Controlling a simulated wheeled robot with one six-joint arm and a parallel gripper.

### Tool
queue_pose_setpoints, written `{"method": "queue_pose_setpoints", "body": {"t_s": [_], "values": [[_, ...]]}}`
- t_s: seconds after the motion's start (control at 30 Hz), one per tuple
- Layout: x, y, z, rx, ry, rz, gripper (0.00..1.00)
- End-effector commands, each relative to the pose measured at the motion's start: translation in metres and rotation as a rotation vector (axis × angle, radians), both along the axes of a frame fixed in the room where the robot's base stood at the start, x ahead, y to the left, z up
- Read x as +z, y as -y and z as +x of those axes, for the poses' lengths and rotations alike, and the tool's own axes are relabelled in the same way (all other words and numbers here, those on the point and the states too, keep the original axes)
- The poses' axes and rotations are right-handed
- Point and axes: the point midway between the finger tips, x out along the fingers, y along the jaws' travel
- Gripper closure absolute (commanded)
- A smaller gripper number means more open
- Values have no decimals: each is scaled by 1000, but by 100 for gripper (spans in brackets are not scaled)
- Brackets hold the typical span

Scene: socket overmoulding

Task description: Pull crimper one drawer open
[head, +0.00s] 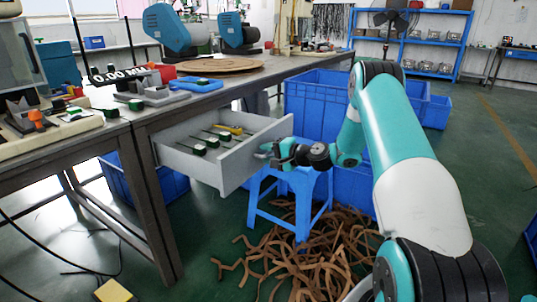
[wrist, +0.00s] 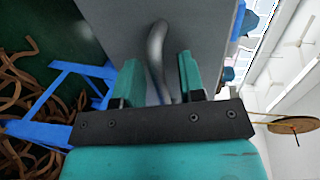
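The grey drawer (head: 236,171) under the workbench is pulled well out in the head view. Several hand tools (head: 212,140) with dark, green and yellow parts lie in it. My gripper (head: 268,151) is at the drawer's front face. In the wrist view the grey front panel (wrist: 205,25) fills the upper middle. A curved grey handle (wrist: 157,45) runs down between the two teal fingers of my gripper (wrist: 160,75). The fingers stand apart, with gaps beside the handle. Contact deeper between the fingers is hard to see.
A blue stool (head: 290,190) stands just below my gripper. Brown strips (head: 310,245) are heaped on the floor around it. Blue crates (head: 315,95) stand behind the arm. The workbench (head: 145,115) carries a scale readout, a round board and machines.

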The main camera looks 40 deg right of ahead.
Motion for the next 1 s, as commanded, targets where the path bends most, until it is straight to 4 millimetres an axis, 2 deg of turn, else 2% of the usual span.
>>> {"method": "queue_pose_setpoints", "body": {"t_s": [0.13, 0.27, 0.7, 0.83, 1.0], "values": [[1, 2, -4, -2, 0, 1, 63], [6, 9, -19, -6, -3, 1, 63], [29, 45, -119, -7, -2, 2, 63], [34, 53, -141, -4, 1, 0, 63], [36, 58, -157, -1, 0, 0, 63]]}}
